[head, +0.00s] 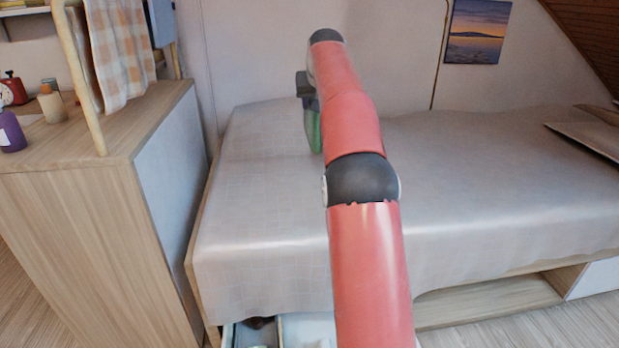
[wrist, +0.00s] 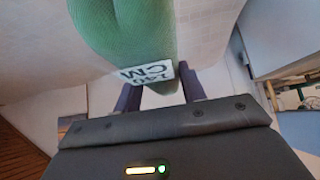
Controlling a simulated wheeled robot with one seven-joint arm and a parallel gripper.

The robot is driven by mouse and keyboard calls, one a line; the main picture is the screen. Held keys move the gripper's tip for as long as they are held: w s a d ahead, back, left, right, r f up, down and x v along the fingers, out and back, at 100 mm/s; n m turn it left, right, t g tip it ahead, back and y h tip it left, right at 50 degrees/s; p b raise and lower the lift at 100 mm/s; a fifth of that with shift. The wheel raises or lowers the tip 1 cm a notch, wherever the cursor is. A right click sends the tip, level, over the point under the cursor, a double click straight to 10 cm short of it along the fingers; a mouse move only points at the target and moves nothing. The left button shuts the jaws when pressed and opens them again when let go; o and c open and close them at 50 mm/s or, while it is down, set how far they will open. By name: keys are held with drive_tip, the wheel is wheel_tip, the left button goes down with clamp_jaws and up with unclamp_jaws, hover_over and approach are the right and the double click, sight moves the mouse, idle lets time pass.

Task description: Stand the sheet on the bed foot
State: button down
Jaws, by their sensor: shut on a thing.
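The sheet (head: 314,131) is a green bundle, mostly hidden behind my arm in the head view. In the wrist view the sheet (wrist: 145,35) fills the top middle, with a white "140 CM" label facing my gripper. My gripper (wrist: 160,88) is shut on the labelled end of the sheet. In the head view the sheet hangs below my gripper, over the left part of the bed (head: 262,225). I cannot tell whether it touches the grey bedspread.
A wooden cabinet (head: 75,205) with a checked cloth (head: 122,55) and small bottles stands left of the bed. An open drawer (head: 290,330) shows below the bed's front edge. Flat panels (head: 590,135) lie at the right. The bed's middle is clear.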

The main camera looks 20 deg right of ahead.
wheel_tip(320, 180, down, 20)
drive_tip(key=b, duration=0.5)
drive_tip(key=shift+w+r+b, duration=0.15)
drive_tip(key=shift+b, duration=0.2)
drive_tip(key=c, duration=0.8)
unclamp_jaws()
drive_tip(key=shift+f, duration=0.2)
drive_tip(key=shift+c, duration=0.2)
drive_tip(key=shift+r, duration=0.15)
